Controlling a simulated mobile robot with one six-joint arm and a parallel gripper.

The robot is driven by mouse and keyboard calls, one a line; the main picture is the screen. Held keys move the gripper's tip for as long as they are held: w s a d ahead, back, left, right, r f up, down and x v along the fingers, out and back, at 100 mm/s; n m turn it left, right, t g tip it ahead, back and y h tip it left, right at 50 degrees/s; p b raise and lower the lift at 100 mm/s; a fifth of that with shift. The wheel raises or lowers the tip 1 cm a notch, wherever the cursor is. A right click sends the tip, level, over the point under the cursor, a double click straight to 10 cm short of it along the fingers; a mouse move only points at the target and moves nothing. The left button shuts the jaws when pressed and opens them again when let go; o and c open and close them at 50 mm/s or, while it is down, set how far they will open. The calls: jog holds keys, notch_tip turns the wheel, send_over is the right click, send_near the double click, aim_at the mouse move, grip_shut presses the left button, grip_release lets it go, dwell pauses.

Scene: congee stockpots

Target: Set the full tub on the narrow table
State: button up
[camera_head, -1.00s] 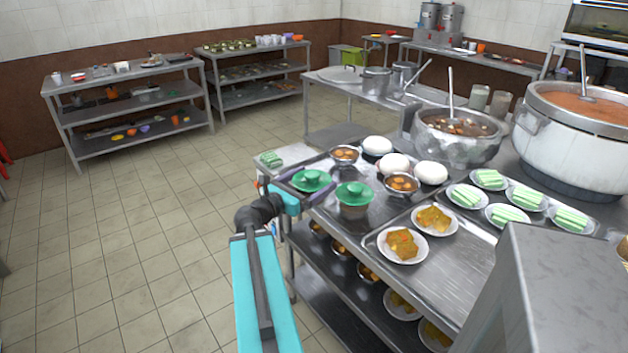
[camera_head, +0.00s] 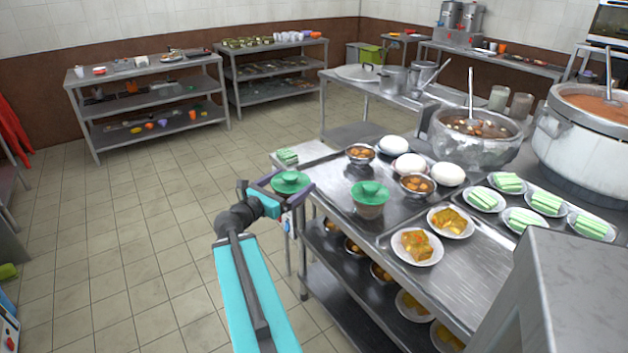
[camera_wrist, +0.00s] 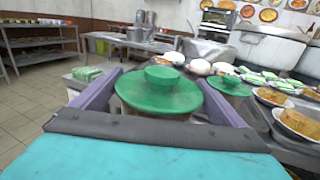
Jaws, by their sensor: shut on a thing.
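My gripper (camera_head: 288,188) is shut on a tub with a green knobbed lid (camera_head: 290,181). Its lid fills the middle of the wrist view (camera_wrist: 160,92) between the purple fingers; the tub's body is mostly hidden, so I cannot see its contents. The held tub is at the left end of the steel counter, in front of the narrow table (camera_head: 313,150). I cannot tell its exact height. The narrow table adjoins the counter's far left end and bears a green-and-white stack (camera_head: 287,156). A second green-lidded tub (camera_head: 369,206) stands upright on the counter.
The steel counter (camera_head: 470,292) holds small bowls (camera_head: 416,186), white round items (camera_head: 410,165), plates of yellow food (camera_head: 416,246) and green-striped plates. Large pots stand behind. Shelves (camera_head: 150,100) line the far wall.

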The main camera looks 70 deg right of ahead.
jog(key=w+a+f+n+t, duration=0.3)
jog(key=w+a+n+t, duration=0.35)
jog(key=w+a, duration=2)
jog(key=w+a+f+n+t+y, duration=0.1)
jog(key=a+t, duration=0.3)
jog(key=a, duration=1.2)
jog(key=w+a+f+n+t+y, duration=0.2)
jog(key=a+t, duration=0.3)
jog(key=a, duration=1.2)
jog(key=shift+w+a+n, duration=0.25)
jog(key=shift+w+n, duration=0.3)
jog(key=shift+w, duration=0.15)
jog(key=shift+s+d+f, duration=0.1)
jog(key=shift+s, duration=0.05)
